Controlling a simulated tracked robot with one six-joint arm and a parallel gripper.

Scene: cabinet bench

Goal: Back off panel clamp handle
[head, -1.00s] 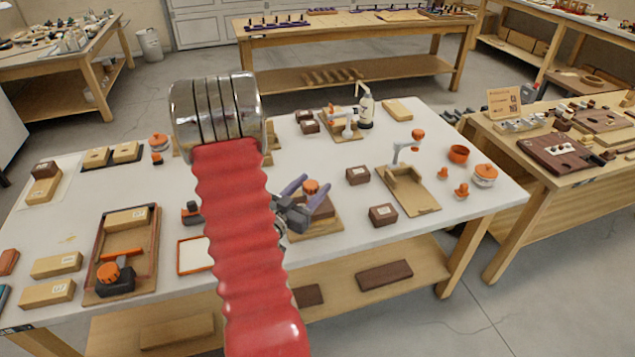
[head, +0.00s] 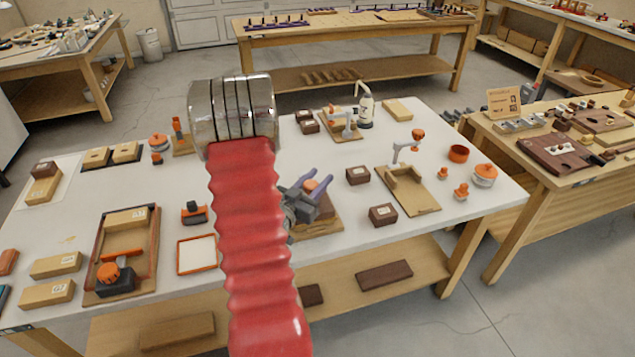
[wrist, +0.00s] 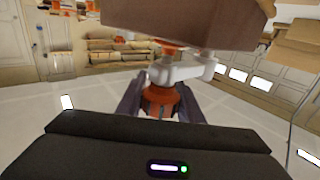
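The panel clamp stands on a light wooden base (head: 327,222) near the middle of the bench, with a brown block (head: 326,207) and an orange handle (head: 311,186). My gripper (head: 321,178), with purple fingers, reaches it from the left, one finger on each side of the handle. The wrist view appears upside down. It shows the orange handle (wrist: 160,98) between the fingers (wrist: 160,88), a white clamp arm (wrist: 185,71), and the brown block (wrist: 185,22) at the top. The fingers lie close to the handle; whether they press on it is unclear.
Brown blocks (head: 383,214) and a wooden holder (head: 410,190) with a white arm stand to the right. An orange-rimmed tray (head: 197,270) and a wooden tray (head: 152,250) lie to the left.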

